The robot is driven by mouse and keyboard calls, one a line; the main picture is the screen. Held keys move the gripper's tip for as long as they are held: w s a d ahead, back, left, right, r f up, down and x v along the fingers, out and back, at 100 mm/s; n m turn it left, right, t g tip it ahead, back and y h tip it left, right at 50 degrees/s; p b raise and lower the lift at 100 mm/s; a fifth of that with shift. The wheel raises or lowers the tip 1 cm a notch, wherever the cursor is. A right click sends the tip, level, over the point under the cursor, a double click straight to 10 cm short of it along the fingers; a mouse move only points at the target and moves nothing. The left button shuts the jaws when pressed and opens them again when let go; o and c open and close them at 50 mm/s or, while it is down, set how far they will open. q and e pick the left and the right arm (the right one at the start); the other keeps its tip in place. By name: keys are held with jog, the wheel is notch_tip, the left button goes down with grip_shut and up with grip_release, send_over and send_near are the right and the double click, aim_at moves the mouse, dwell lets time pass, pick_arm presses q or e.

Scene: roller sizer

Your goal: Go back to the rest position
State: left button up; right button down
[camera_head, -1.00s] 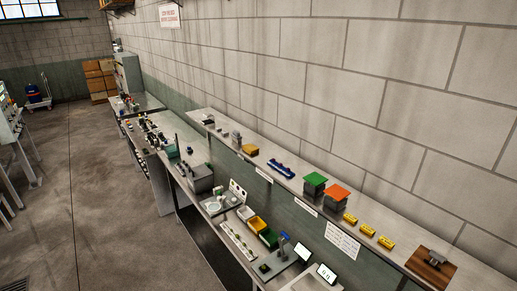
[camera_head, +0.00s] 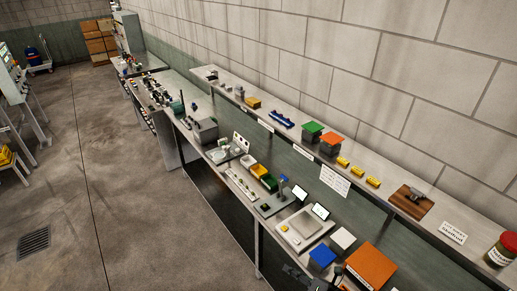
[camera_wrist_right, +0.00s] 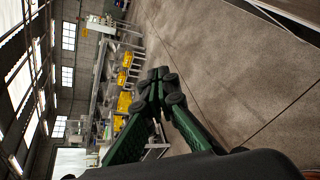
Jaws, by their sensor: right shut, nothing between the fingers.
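My right gripper (camera_wrist_right: 164,86) fills the middle of the right wrist view. Its two green fingers with dark pads are closed together and hold nothing. It points out over the open floor, apart from any object. In the head view, only small dark parts show at the bottom edge near the blue block, and I cannot tell what they are. My left gripper is not in view.
A long workbench (camera_head: 258,222) with trays and screens runs along the wall. The shelf (camera_head: 385,196) above it holds green and orange blocks, yellow pieces and a jar (camera_head: 500,250). The concrete floor (camera_head: 120,220) to the left is clear, with a drain grate (camera_head: 33,243).

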jog(key=s+d+f+m+g+h, duration=0.2)
jog(key=s+d+f+m+h, duration=0.15)
jog(key=s+d+m, duration=0.65)
jog(key=s+d+f+m+g+h, duration=0.2)
jog(key=s+d+m+h, duration=0.35)
jog(key=m, duration=0.75)
jog(key=s+d+f+m+g+h, duration=0.2)
jog(key=s+d+f+m, duration=0.1)
jog(key=s+d+m, duration=0.7)
jog(key=s+a+f+g+b, duration=0.1)
jog(key=a+f+b, duration=0.15)
jog(key=f, duration=1.45)
jog(key=s+a+f+g+b, duration=0.1)
jog(key=f+b, duration=0.3)
jog(key=f, duration=1.3)
pick_arm(q)
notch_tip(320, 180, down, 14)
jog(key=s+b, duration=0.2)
jog(key=b, duration=0.5)
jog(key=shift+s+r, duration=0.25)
pick_arm(e)
jog(key=s+f, duration=1)
jog(key=f, duration=0.3)
jog(key=s+f+g, duration=0.1)
jog(key=s+f, duration=0.9)
jog(key=f, duration=0.4)
jog(key=shift+s+d+n, duration=0.15)
jog(key=shift+s+n, duration=0.15)
jog(key=shift+s, duration=0.05)
